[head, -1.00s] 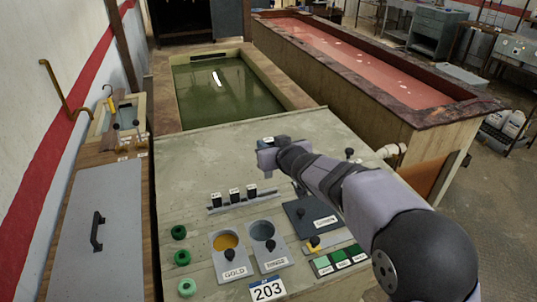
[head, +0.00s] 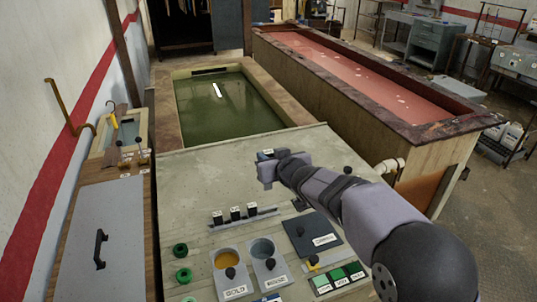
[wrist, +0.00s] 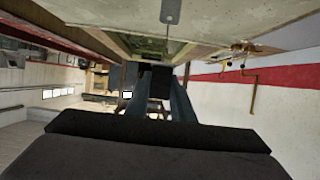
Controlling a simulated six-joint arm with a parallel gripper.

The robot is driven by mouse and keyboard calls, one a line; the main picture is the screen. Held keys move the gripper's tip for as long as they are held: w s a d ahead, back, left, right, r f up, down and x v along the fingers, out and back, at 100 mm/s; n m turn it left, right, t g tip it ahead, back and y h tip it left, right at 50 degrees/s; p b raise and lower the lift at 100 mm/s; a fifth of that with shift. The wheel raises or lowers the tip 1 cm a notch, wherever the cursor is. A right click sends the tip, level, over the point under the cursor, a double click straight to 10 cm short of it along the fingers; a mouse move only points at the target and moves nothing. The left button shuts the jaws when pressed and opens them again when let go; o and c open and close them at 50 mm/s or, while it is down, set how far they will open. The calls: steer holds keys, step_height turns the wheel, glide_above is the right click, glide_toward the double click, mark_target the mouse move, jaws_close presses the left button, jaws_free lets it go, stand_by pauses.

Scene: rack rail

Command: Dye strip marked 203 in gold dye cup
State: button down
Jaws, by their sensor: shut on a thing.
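My gripper (head: 266,170) is above the far part of the grey-green bench, and its fingers (wrist: 158,90) are shut on a dark block (wrist: 155,76) in the wrist view. No number on the block is readable, and the head view hides most of it. Several strips with dark tops (head: 235,213) stand in a rail on the bench, nearer the viewer than my gripper. Their marks are too small to read. The gold dye cup (head: 226,258) is at the front, with yellow-brown liquid and a GOLD label. My gripper is well beyond it.
The rinse cup (head: 262,249) is right of the gold cup. Green rings (head: 183,275) lie left of it. A dark square panel (head: 310,233) and green pads (head: 337,274) are at the right. Green (head: 235,108) and red (head: 360,72) vats stand behind the bench.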

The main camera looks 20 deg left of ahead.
steer(key=s+a+f+n+g+y+p, duration=0.1)
steer(key=s+f+n+g+y, duration=0.1)
steer(key=s, duration=0.8)
steer(key=s+a+f+n+g+y+p, duration=0.2)
steer(key=s+f+n+g, duration=0.2)
steer(key=s+n+g, duration=0.3)
steer(key=s, duration=0.4)
steer(key=shift+a+f+g, duration=0.15)
steer(key=shift+f+g, duration=0.15)
steer(key=shift+f, duration=0.3)
steer(key=shift+f+b, duration=3.4)
steer(key=shift+f, duration=1.55)
steer(key=shift+r, duration=0.2)
